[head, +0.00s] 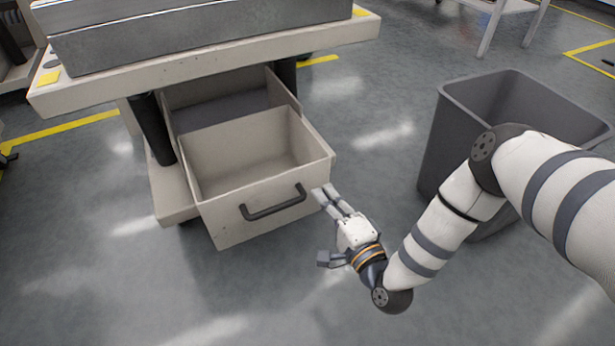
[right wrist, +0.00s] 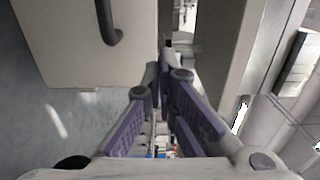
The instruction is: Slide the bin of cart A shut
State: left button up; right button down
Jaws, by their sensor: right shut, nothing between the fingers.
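The bin (head: 225,226) of the cart is a pale, empty drawer, pulled well out from under the cart top (head: 210,66). Its dark bar handle (head: 273,204) is on the front face. In the right wrist view the bin front (right wrist: 85,45) fills the upper left, with the handle (right wrist: 108,22) at the top. My right gripper (head: 326,194) is shut and empty, its fingertips close beside the right end of the bin front, right of the handle. I cannot tell whether they touch the bin. My left gripper is not in view. No cart letter is readable.
A large grey open waste bin (head: 455,125) stands on the floor to the right, behind my right arm. A grey box (head: 200,35) sits on the cart top. The floor in front of the drawer is clear. A white-legged table (head: 490,30) stands at the back.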

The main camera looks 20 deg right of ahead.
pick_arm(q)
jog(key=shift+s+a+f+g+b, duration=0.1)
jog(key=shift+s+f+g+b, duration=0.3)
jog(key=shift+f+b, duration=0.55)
pick_arm(e)
jog(key=w, duration=0.7)
jog(key=shift+w+a, duration=0.15)
jog(key=shift+w, duration=0.1)
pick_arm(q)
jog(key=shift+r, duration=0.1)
